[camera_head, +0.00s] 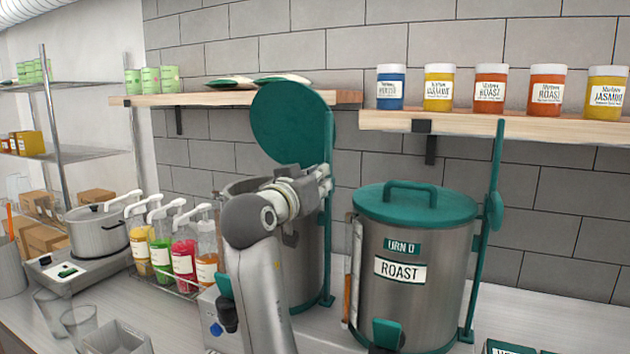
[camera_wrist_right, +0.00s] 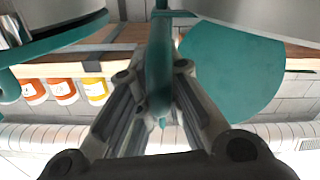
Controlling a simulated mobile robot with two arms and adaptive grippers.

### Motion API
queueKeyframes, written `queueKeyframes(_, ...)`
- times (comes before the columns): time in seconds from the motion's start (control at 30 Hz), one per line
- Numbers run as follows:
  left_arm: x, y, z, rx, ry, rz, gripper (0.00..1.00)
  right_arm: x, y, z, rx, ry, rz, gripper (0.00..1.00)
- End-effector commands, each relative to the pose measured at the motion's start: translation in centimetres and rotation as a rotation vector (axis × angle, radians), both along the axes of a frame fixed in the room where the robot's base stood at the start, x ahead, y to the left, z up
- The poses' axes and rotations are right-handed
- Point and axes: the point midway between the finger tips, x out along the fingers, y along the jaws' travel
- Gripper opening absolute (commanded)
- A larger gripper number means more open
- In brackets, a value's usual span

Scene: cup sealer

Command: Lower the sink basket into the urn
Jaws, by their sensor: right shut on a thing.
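The open urn (camera_head: 308,270) is a steel cylinder at the middle of the head view, partly hidden behind my right arm. Its round teal lid (camera_head: 288,122) stands raised above it and also shows in the wrist view (camera_wrist_right: 232,70). My right gripper (camera_head: 325,180) is at the urn's right side, by the teal upright post (camera_head: 329,140). In the wrist view its fingers (camera_wrist_right: 160,112) are shut around this teal post (camera_wrist_right: 159,70). I cannot make out a sink basket in either view. The urn's inside is hidden. My left gripper is not in view.
A second urn labelled ROAST (camera_head: 415,285), with its teal lid (camera_head: 416,205) closed, stands close on the right. Pump bottles (camera_head: 183,258) and a pot (camera_head: 98,232) are on the left. Wall shelves (camera_head: 490,122) with jars hang behind. Clear cups (camera_head: 80,322) stand at front left.

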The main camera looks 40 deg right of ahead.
Motion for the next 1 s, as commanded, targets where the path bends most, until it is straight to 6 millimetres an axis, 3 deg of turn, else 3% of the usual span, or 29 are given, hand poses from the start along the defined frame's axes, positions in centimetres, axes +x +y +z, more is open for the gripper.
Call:
queueKeyframes(0.2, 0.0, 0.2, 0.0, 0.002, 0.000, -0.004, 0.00, 0.2, 0.0, -0.8, 0.015, 0.015, 0.000, 0.00)
queueKeyframes(0.23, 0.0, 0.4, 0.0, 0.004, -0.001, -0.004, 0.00, 0.2, 0.0, -0.8, 0.016, 0.015, 0.000, 0.09)
queueKeyframes(0.37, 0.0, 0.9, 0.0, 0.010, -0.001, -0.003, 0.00, 0.2, 0.0, -0.9, 0.017, 0.017, 0.000, 0.26)
queueKeyframes(0.57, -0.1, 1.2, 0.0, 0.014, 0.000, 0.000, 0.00, -0.2, 1.0, -1.0, 0.016, 0.017, 0.005, 0.34)
queueKeyframes(0.8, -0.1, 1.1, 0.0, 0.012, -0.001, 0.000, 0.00, -2.3, 4.6, -0.6, 0.010, 0.009, 0.009, 0.34)
queueKeyframes(1.0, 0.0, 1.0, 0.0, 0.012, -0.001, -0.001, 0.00, -3.5, 6.4, -0.3, 0.004, 0.005, 0.005, 0.34)
